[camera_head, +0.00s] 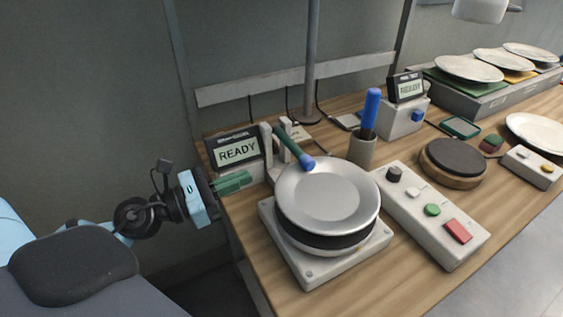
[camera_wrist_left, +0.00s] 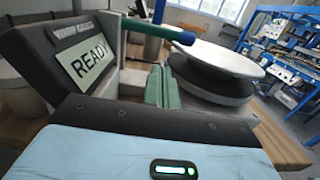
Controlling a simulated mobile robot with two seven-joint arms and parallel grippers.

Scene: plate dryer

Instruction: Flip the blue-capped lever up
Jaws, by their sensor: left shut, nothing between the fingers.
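The blue-capped lever has a green shaft and a blue tip (camera_head: 307,163). It slopes down from a light bracket (camera_head: 267,142) toward the plate's left rim. In the left wrist view the lever (camera_wrist_left: 150,29) crosses the upper middle, its blue end pointing right. My left gripper (camera_head: 246,179) has green fingers, shut and empty, low beside the bracket, left of the plate and below the lever. In the left wrist view the shut fingers (camera_wrist_left: 163,76) point forward, below the lever and apart from it. My right gripper is not in view.
A READY display (camera_head: 236,150) stands close behind my left gripper. A metal plate (camera_head: 330,195) rests on a round dryer base. A cup (camera_head: 362,148) with a blue-handled tool and a button box (camera_head: 432,213) stand to the right.

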